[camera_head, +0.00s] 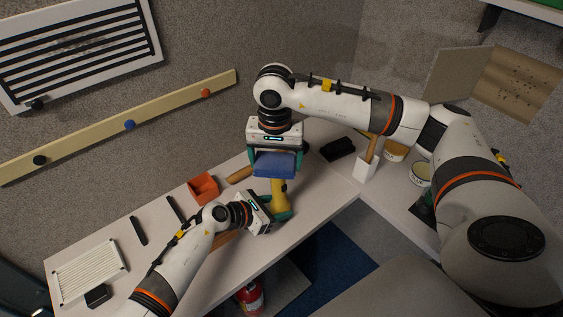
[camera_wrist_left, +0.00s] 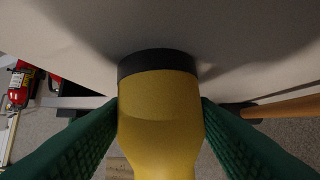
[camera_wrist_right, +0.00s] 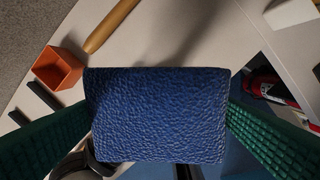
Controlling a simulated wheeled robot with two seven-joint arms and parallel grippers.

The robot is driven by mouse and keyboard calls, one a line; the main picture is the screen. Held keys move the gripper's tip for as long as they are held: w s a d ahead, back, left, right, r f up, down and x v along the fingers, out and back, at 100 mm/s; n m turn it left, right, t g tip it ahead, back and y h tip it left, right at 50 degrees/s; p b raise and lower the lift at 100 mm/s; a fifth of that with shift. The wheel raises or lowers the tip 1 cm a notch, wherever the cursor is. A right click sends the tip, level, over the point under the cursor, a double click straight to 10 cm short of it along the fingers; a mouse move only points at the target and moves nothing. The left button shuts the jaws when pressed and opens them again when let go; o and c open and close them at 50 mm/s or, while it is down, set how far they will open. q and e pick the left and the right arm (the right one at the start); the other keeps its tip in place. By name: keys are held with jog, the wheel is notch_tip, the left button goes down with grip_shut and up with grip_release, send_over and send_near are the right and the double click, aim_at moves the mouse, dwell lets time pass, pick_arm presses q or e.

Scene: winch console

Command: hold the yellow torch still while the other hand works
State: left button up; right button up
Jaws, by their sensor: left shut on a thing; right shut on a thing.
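The yellow torch (camera_head: 279,189) is in my left gripper (camera_head: 279,210) at the front edge of the bench. In the left wrist view the torch (camera_wrist_left: 160,115) sits between both green fingers, its black end (camera_wrist_left: 157,63) towards the bench. My right gripper (camera_head: 275,157) is shut on a blue textured block (camera_head: 274,168), just beyond the torch. In the right wrist view the block (camera_wrist_right: 155,115) fills the space between the fingers and hides most of what lies below. I cannot tell whether the block touches the torch.
An orange open box (camera_head: 204,188) and a wooden rod (camera_head: 239,174) lie left of the grippers on the white bench (camera_head: 160,232). A black object (camera_head: 338,148), a white block (camera_head: 366,169) with a wooden handle and cans (camera_head: 421,173) stand right. A red extinguisher (camera_head: 250,297) is below.

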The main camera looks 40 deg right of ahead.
aim_at(275, 160)
jog(key=shift+f, duration=0.4)
jog(key=shift+r, duration=0.1)
jog(key=shift+w+a+r, duration=0.1)
jog(key=shift+r, duration=3)
jog(key=shift+r, duration=1.55)
